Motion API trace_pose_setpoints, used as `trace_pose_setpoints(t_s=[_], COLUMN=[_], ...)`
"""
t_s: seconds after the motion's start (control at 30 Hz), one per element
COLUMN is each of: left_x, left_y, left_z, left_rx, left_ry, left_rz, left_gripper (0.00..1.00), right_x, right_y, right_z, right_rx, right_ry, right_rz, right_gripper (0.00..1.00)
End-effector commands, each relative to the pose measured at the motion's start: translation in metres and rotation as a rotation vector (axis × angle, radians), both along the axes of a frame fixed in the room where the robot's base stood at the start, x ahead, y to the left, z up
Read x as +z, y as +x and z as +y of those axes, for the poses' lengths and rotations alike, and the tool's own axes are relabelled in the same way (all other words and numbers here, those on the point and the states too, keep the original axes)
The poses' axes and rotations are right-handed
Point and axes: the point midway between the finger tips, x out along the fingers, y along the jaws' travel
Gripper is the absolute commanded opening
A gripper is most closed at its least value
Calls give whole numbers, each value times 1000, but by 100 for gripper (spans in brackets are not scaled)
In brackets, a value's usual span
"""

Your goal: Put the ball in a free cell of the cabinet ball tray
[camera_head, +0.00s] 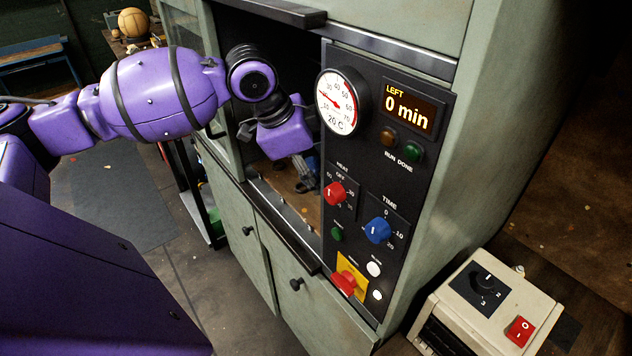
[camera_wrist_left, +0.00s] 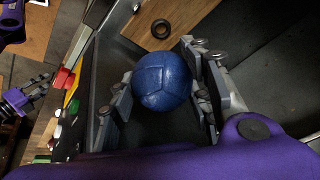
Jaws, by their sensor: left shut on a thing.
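The blue ball (camera_wrist_left: 162,82) shows in the left wrist view between the two fingers of my left gripper (camera_wrist_left: 165,92), which is shut on it. In the head view, my left gripper (camera_head: 306,178) reaches into the open cabinet (camera_head: 265,215), and I cannot make out the ball there. A wooden board with a dark ring (camera_wrist_left: 160,28) lies beyond the ball in the wrist view; it may be part of the ball tray, but its cells cannot be made out. My right gripper (camera_wrist_left: 18,102) seems to show small at the left edge of the wrist view.
The control panel (camera_head: 375,190) with gauge, knobs and a "LEFT 0 min" display stands right of the opening. A beige switch box (camera_head: 490,305) is at the lower right. A tan ball (camera_head: 133,22) sits on a far table. The cabinet's frame edges lie close to my left arm.

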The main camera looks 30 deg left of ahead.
Motion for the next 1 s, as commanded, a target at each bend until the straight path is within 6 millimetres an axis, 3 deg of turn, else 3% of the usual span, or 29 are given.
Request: trace_pose_setpoints(t_s=[0.37,0.6,1.0], left_x=[-37,-78,-111], left_y=[60,89,103], left_z=[52,79,92], left_rx=[4,1,-1], left_ry=[-2,0,1], left_rz=[2,4,2], left_gripper=[16,16,16], right_x=[-12,-13,-10], right_y=[-21,-15,-6], right_z=[-1,-2,-2], right_rx=[-8,-6,-4], right_ry=[1,-2,-3], right_rz=[38,30,13], right_gripper=[40,40,40])
